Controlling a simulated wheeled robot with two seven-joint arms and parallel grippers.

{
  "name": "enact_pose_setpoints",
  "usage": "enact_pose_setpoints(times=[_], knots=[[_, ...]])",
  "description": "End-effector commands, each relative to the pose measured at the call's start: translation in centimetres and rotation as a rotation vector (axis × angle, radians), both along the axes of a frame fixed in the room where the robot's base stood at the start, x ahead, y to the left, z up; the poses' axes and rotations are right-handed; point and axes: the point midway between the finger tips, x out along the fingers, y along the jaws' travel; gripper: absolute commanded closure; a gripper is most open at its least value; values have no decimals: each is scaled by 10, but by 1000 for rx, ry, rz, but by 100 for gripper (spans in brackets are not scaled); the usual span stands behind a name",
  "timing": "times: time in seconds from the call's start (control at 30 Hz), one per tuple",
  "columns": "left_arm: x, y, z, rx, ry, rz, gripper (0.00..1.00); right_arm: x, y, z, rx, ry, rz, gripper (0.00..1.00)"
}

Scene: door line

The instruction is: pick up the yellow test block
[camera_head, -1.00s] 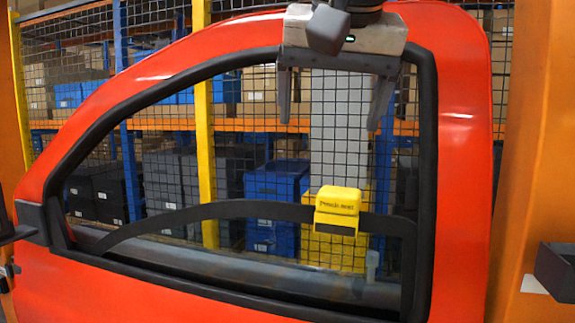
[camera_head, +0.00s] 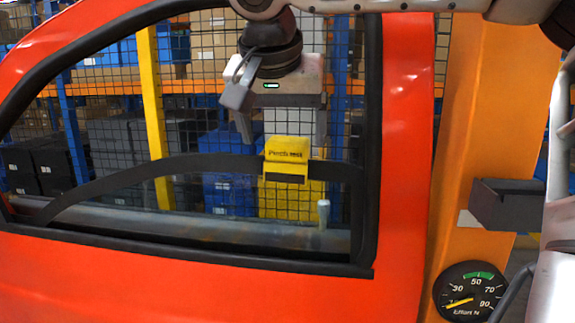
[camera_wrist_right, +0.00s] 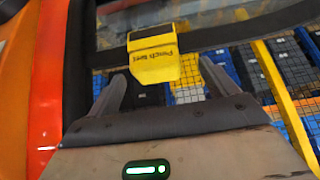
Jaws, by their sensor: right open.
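The yellow test block (camera_head: 287,152), with dark lettering on it, sits on the black curved strip (camera_head: 215,163) that crosses the window opening of the red door (camera_head: 180,275). My right gripper (camera_head: 282,138) is just above the block, pointing down, with its fingers apart. In the right wrist view, the block (camera_wrist_right: 153,58) lies ahead of the open fingers (camera_wrist_right: 163,74), roughly between their tips. I cannot tell whether the fingers touch it. My left gripper is not in view.
The black window frame (camera_head: 372,150) stands close to the right of my right gripper. An orange post (camera_head: 462,130) carries a dark open tray (camera_head: 505,204) and an effort gauge (camera_head: 468,291). A mesh fence with a yellow post (camera_head: 151,100) and shelving stand behind the door.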

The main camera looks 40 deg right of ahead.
Motion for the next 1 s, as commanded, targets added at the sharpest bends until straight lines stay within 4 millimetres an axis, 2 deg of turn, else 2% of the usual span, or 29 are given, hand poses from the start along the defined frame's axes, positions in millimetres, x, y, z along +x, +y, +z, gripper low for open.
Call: enact_pose_setpoints(times=[0.17,0.43,0.73,0.77,0.9,0.97,1.0], knots=[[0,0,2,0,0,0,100,4,-7,-9,3,1,1,15],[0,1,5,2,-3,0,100,17,-29,-38,2,1,-1,15],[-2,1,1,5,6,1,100,19,-32,-43,1,-3,-1,15],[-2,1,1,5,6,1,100,19,-32,-43,1,-3,-1,18],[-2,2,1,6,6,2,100,19,-31,-43,1,-3,-1,56],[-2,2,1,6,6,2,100,19,-31,-43,1,-3,-1,72],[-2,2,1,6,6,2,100,19,-31,-43,1,-3,-1,72]])
